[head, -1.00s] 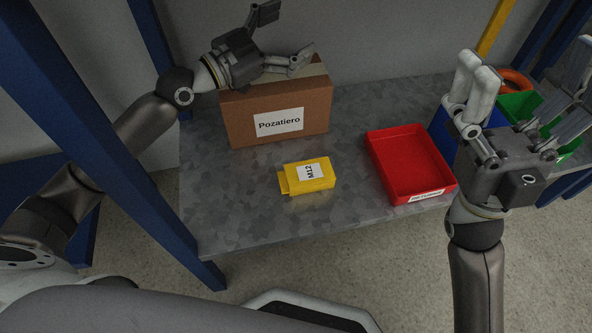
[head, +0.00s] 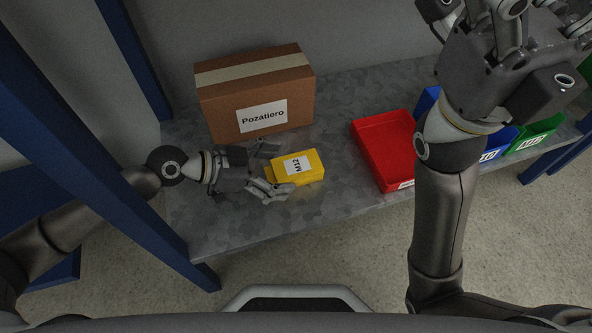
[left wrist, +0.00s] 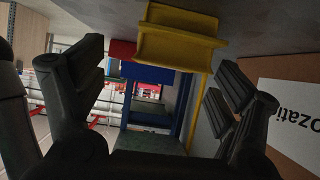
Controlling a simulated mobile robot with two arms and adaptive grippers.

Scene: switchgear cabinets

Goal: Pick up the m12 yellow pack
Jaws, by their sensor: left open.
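The yellow M12 pack (head: 308,168) lies on the grey metal shelf with its white label facing up. My left gripper (head: 277,170) is open at the pack's left end, low over the shelf, with one finger on the far side and one on the near side. In the left wrist view the pack (left wrist: 178,40) shows ahead between the spread fingers (left wrist: 165,78), toward the top of the picture. No grip on it shows. My right gripper (head: 505,25) is high at the upper right, its fingers spread and partly cut off by the frame's top edge.
A cardboard box labelled Pozatiero (head: 222,105) stands just behind the left gripper and pack. A red tray (head: 378,160) is to the right, then blue (head: 502,140) and green (head: 535,135) bins. A blue post (head: 100,155) stands left, near my left arm.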

